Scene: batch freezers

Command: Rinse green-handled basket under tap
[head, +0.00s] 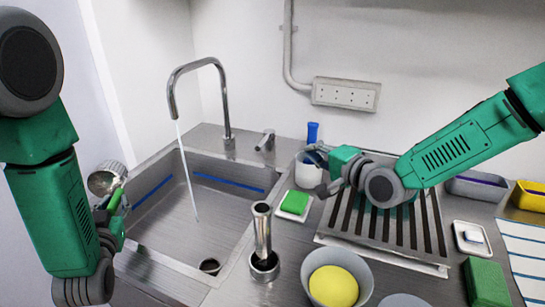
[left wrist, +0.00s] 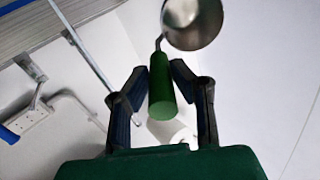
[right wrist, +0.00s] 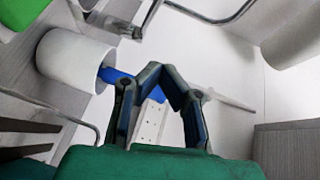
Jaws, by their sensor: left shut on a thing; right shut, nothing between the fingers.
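The green-handled basket (head: 104,181) is a small round metallic bowl. It is held up at the left side of the sink (head: 150,205), left of the water stream and apart from it. My left gripper (head: 110,212) is shut on its green handle (left wrist: 162,92), and the bowl (left wrist: 193,22) extends beyond the fingers in the left wrist view. The tap (head: 222,90) stands behind the sink, and a thin stream of water falls from its spout into the basin. My right gripper (head: 318,170) is shut and empty near a white cup (head: 308,172) with a blue-handled item (head: 312,132); they also show in the right wrist view.
A metal cylinder (head: 263,235) stands at the sink's right front. A green sponge (head: 295,202) lies on a white dish beside the sink. A slatted drain rack (head: 335,240) lies under my right arm. A grey bowl with a yellow item (head: 333,285) sits at the front.

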